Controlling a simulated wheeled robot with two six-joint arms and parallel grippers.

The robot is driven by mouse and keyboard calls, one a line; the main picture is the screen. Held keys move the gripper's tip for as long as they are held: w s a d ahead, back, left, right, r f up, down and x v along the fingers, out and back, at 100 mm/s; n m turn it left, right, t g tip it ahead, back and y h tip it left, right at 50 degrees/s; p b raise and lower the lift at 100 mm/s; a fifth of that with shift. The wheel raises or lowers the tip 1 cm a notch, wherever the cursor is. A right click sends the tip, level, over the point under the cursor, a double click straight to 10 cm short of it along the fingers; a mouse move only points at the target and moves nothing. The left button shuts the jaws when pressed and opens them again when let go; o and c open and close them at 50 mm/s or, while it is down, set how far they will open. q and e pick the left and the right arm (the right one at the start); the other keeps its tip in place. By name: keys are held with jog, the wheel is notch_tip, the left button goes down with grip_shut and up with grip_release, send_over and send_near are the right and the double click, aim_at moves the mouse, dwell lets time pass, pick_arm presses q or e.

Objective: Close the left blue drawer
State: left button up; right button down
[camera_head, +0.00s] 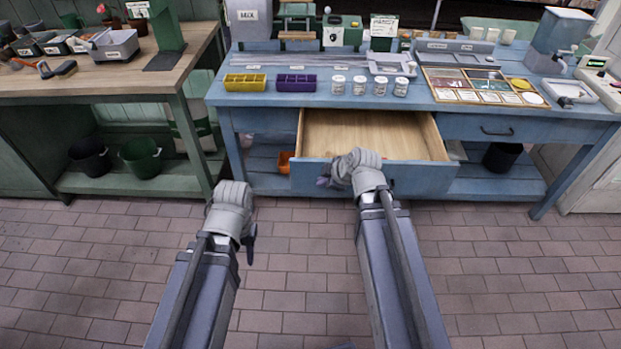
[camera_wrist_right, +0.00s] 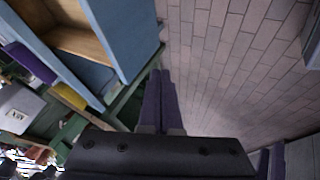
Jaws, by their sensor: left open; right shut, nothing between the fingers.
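The left blue drawer (camera_head: 420,178) is pulled well out of the blue workbench, and its bare wooden inside shows empty. In the right wrist view the drawer front (camera_wrist_right: 125,35) and part of its wooden inside are at the upper left. My right gripper (camera_head: 327,177) is shut and empty in front of the left half of the drawer front. Its closed fingers (camera_wrist_right: 157,95) point at the drawer front's end; I cannot tell whether they touch it. My left gripper (camera_head: 250,243) is open, lower and to the left, over the floor and apart from the drawer.
The right blue drawer (camera_head: 480,126) is closed. Yellow (camera_head: 245,83) and purple (camera_head: 296,83) trays and several white jars stand on the blue bench top. A green wooden bench (camera_head: 120,75) stands at the left. The tiled floor (camera_head: 290,265) before the benches is clear.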

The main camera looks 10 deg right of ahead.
jog(key=b, duration=0.8)
send_near(305, 179)
notch_tip(305, 179, down, 5)
jog(key=s+a, duration=0.1)
jog(key=a, duration=0.1)
jog(key=shift+w+d+r, duration=0.15)
jog(key=shift+w, duration=0.45)
jog(key=shift+w+d+r, duration=0.1)
jog(key=shift+w+r, duration=0.1)
jog(key=shift+w, duration=0.4)
jog(key=shift+w+d, duration=0.2)
jog(key=shift+w, duration=0.35)
jog(key=shift+w, duration=0.15)
jog(key=w+d, duration=0.2)
jog(key=w, duration=0.6)
jog(key=w+d, duration=0.3)
jog(key=w, duration=0.6)
jog(key=w+d, duration=0.2)
jog(key=w, duration=0.7)
jog(key=shift+d, duration=0.25)
jog(key=shift+s, duration=0.1)
